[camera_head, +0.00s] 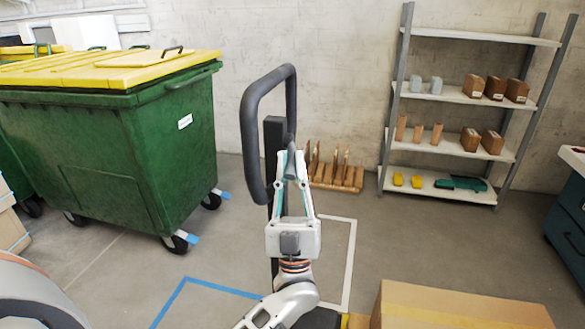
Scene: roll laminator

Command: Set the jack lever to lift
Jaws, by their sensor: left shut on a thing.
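The jack handle (248,130) is a tall black loop on a dark upright post, in the middle of the head view. The jack lever (291,139) is a small dark piece at the right side of the loop, mostly hidden by the gripper. My left gripper (291,160) reaches up from below, in front of the post. Its fingers are shut on the lever; the exact contact is hard to see. The lever's setting cannot be told. My right gripper is not in view.
A green bin (120,150) with a yellow lid stands at the left. A cardboard box (455,308) is at the lower right. A wooden pallet (335,178) lies by the wall, next to a grey shelf (470,95). Blue and white lines mark the open floor.

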